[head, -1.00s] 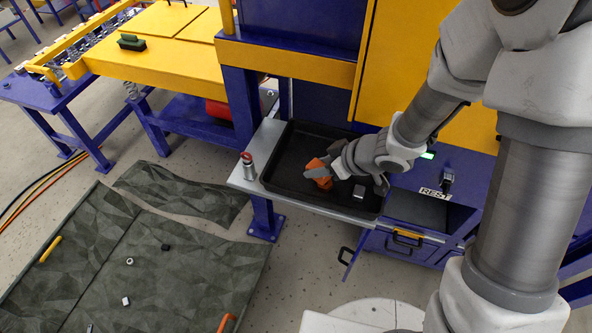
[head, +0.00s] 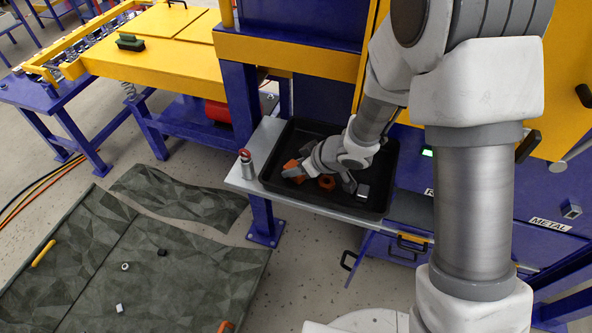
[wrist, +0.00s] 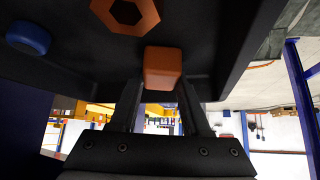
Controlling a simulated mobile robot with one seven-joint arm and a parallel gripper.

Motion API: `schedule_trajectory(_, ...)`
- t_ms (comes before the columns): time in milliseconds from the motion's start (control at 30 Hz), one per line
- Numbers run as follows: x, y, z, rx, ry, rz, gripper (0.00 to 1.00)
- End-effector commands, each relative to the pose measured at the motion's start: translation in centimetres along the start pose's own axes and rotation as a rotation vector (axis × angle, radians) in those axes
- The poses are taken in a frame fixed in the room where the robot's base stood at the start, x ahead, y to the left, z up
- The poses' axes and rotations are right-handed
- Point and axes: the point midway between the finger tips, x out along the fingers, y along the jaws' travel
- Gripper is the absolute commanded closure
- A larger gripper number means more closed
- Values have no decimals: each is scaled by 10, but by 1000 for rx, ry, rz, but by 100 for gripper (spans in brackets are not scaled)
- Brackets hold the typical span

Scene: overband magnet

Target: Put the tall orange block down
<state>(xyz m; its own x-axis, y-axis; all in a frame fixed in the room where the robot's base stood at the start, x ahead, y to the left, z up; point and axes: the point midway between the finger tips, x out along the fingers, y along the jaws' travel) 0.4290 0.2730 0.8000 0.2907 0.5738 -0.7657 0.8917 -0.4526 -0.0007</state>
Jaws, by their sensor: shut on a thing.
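The tall orange block (head: 291,168) is in my gripper (head: 296,172), at the left part of the black tray (head: 385,160) in the head view. In the wrist view the block (wrist: 162,66) sits between the fingertips of my gripper (wrist: 160,90), its end face towards the camera. The gripper is shut on it. The dark tray floor shows close behind the block. I cannot tell whether the block touches the floor. In the head view my gripper and wrist hide part of the block and of the tray.
An orange hex nut (head: 327,182) lies in the tray close to the gripper; it also shows in the wrist view (wrist: 126,12). A blue round piece (wrist: 28,38) lies farther off. A grey metal block (head: 363,191) is in the tray's right part. A red-topped bottle (head: 246,163) stands outside the tray's left edge.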

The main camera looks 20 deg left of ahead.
Motion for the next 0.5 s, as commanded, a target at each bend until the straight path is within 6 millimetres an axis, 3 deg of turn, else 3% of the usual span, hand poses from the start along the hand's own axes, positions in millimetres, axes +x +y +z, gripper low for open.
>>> schedule_trajectory(333,2,1,2,2,1,1,100)
schedule_trajectory(367,2,1,2,2,1,1,52)
schedule_trajectory(500,2,1,2,1,1,1,26)
